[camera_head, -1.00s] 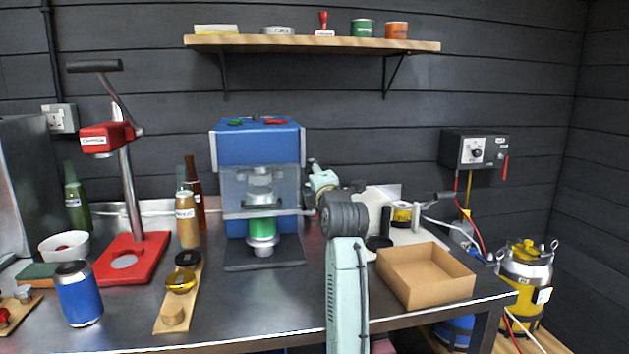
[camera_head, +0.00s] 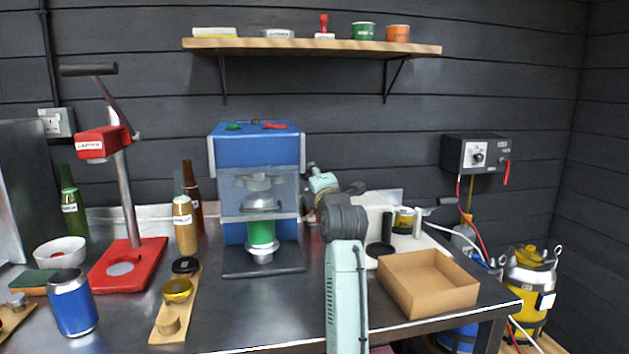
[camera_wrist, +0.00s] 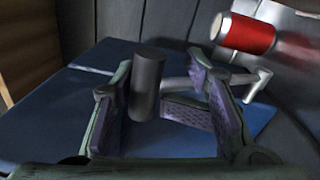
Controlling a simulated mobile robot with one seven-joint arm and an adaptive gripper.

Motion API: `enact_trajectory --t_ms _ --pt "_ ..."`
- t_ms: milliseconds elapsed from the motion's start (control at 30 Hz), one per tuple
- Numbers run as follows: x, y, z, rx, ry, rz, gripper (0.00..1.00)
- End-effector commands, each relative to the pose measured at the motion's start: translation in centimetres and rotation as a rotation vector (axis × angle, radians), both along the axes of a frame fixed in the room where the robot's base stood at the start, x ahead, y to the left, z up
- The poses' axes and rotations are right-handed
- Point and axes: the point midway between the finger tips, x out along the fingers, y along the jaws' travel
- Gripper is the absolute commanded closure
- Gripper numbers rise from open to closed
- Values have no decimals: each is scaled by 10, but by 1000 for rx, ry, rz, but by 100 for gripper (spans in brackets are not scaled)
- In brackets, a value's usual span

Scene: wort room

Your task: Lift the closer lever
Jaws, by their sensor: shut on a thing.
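The closer is a blue machine (camera_head: 257,147) with a clear guard, standing at the middle of the bench. A can with a green band (camera_head: 261,233) stands on its pedestal under the head. My gripper (camera_head: 320,182) is at the closer's right side; my wrist hides part of the lever there. In the wrist view, my gripper (camera_wrist: 168,95) has a dark cylindrical lever grip (camera_wrist: 147,85) between its pads and is shut on it. A silver rod (camera_wrist: 195,83) runs beside the grip. The closer's blue side panel (camera_wrist: 60,118) lies behind.
An open cardboard box (camera_head: 425,283) stands right of my arm. A red capper (camera_head: 127,262), bottles (camera_head: 184,220) and a blue can (camera_head: 73,302) are at left. A shelf (camera_head: 310,45) hangs above. A red cylinder (camera_wrist: 250,35) shows at the wrist view's upper right.

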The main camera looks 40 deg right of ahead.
Motion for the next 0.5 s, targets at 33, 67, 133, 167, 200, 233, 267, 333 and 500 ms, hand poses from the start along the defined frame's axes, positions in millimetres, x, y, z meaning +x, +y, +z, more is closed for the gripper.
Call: enact_trajectory --t_ms 33,67,133,167,200,233,267,333,500 --pt "-2 -2 -2 2 1 -3 67" --pt "-2 -2 -2 3 2 -4 67" --pt "-2 -2 -3 4 3 -4 67" --pt "-2 -2 -3 4 3 -4 67" --pt "-3 -1 -3 4 3 -4 67" --pt "-5 -1 -3 4 3 -4 67" --pt "-7 1 -4 5 3 -4 67" --pt "-15 5 -5 5 3 -4 67" --pt "-45 24 -5 0 0 -4 67"
